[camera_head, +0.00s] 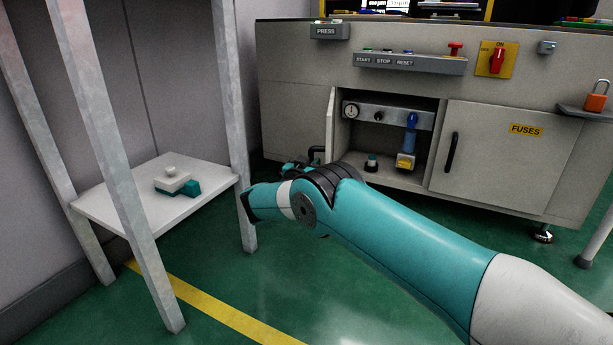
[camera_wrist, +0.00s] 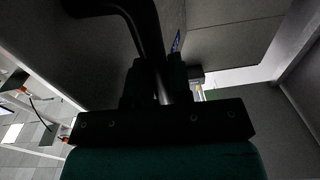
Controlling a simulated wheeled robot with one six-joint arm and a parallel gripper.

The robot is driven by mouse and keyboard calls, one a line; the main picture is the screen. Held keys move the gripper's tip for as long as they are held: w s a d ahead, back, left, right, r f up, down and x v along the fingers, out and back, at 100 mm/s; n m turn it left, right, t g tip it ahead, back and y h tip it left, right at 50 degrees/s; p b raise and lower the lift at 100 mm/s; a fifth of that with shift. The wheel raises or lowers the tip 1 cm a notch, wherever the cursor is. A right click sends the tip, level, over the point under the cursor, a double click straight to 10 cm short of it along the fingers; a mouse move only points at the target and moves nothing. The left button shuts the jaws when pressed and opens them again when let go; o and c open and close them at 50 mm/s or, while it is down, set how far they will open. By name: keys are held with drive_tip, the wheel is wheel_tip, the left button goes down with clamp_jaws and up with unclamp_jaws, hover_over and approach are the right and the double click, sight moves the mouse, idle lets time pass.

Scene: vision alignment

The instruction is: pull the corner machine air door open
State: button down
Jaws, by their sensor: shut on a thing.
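The air door (camera_head: 331,128) of the corner machine (camera_head: 290,100) stands swung open at the left of its compartment, seen nearly edge-on in the head view. Inside the open compartment are a round gauge (camera_head: 351,110) and a blue air unit (camera_head: 410,135). My gripper (camera_wrist: 157,78) is shut on the black door handle (camera_wrist: 143,25), with a finger on each side of its bar in the wrist view. In the head view the handle (camera_head: 316,152) shows a little beyond my wrist, which hides most of the gripper.
A fuses door (camera_head: 490,150) with its own black handle is closed to the right. A metal frame (camera_head: 238,100) with a low white shelf (camera_head: 125,215) stands close to the left of my wrist. Green floor (camera_head: 330,255) is clear in front of the machine.

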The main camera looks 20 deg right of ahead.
drive_tip(key=shift+a, duration=0.45)
drive_tip(key=c, duration=1.1)
unclamp_jaws()
drive_tip(key=shift+a, duration=0.1)
drive_tip(key=shift+o, duration=0.2)
drive_tip(key=shift+d, duration=0.2)
drive_tip(key=shift+r, duration=0.1)
drive_tip(key=shift+s, duration=0.1)
